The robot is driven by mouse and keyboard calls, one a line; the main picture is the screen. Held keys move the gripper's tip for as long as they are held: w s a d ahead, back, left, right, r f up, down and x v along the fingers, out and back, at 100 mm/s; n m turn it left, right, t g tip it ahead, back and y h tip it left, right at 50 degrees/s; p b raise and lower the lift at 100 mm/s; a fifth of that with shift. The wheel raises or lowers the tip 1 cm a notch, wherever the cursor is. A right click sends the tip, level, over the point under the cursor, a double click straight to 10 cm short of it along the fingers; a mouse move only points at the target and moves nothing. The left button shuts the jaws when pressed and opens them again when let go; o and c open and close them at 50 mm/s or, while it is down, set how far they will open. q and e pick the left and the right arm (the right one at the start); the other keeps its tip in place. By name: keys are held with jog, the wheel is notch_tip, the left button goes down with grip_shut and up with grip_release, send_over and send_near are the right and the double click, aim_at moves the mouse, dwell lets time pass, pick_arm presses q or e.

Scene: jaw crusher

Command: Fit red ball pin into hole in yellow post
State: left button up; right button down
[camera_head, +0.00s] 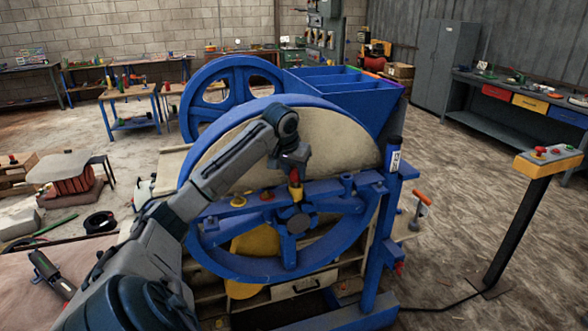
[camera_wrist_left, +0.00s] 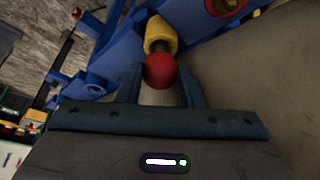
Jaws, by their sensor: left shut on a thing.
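The red ball pin (camera_wrist_left: 159,71) sits between the two fingers of my left gripper (camera_wrist_left: 160,84) in the left wrist view. The yellow post (camera_wrist_left: 161,35) is straight beyond the ball, on the blue frame. A short dark stem shows between the ball and the post's near end; I cannot tell how deep it sits in the hole. In the head view, my left gripper (camera_head: 294,165) points down at the blue crossbar, with the red ball (camera_head: 294,176) just above the upright yellow post (camera_head: 296,191). My right gripper is not in view.
The blue crusher flywheel (camera_head: 215,255) and its pale disc (camera_head: 345,145) stand close around the gripper. A post with a yellow button box (camera_head: 548,160) stands farther right, with open floor between.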

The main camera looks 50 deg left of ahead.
pick_arm(q)
jog(key=shift+f, duration=0.7)
jog(key=shift+f+b, duration=0.1)
jog(key=shift+b, duration=0.2)
jog(key=o, duration=1.1)
jog(key=shift+o, duration=0.2)
jog(key=b+v, duration=0.2)
jog(key=v, duration=0.8)
jog(key=shift+r+b, duration=0.4)
jog(key=shift+s+d, duration=0.1)
